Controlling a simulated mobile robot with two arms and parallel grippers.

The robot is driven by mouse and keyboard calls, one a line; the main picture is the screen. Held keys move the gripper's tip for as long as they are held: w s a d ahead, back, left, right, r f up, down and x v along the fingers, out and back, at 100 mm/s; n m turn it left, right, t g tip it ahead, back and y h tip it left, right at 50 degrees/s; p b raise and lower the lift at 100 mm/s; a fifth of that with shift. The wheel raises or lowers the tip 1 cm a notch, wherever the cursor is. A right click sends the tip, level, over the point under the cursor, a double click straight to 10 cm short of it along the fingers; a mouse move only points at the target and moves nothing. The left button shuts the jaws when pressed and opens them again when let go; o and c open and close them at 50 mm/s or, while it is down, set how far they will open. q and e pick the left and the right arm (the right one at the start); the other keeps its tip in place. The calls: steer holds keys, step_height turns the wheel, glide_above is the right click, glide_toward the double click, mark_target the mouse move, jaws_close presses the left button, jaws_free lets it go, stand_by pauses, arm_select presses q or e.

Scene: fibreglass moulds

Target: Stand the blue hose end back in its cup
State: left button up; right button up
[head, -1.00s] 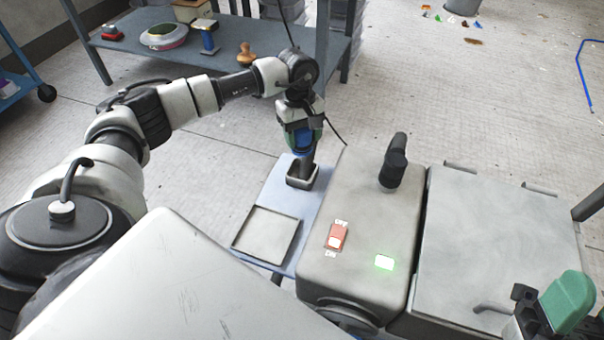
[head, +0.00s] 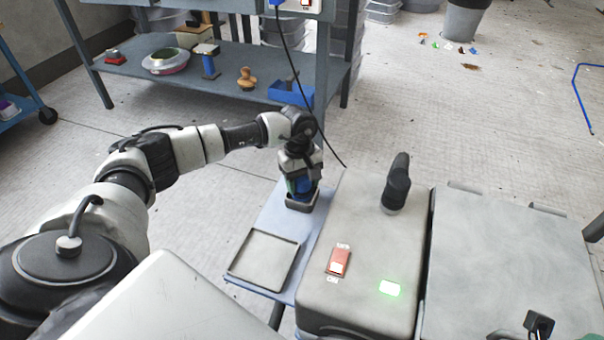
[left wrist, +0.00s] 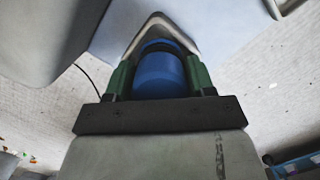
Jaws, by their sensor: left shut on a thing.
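The blue hose end (head: 303,184) is between the green fingers of my left gripper (head: 299,186), which is shut on it. It is upright, with its lower part inside the dark square cup (head: 301,205) on the light blue stand. In the left wrist view the blue top of the hose end (left wrist: 160,76) sits between both green fingers of my left gripper (left wrist: 160,80), and the cup's rim (left wrist: 158,20) shows around it. Whether the hose end touches the cup's floor is hidden. Of my right gripper only a small part (head: 538,324) shows at the bottom right corner.
A shallow empty grey tray (head: 265,258) lies in front of the cup. To the right stands a grey machine with a red switch (head: 338,262), a lit green lamp (head: 390,288) and an upright black handle (head: 396,183). A blue shelf unit (head: 130,70) stands behind.

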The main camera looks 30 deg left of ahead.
arm_select(q)
steer(key=shift+f, duration=0.4)
steer(key=shift+f, duration=0.2)
steer(key=o, duration=0.8)
steer(key=shift+o, duration=0.2)
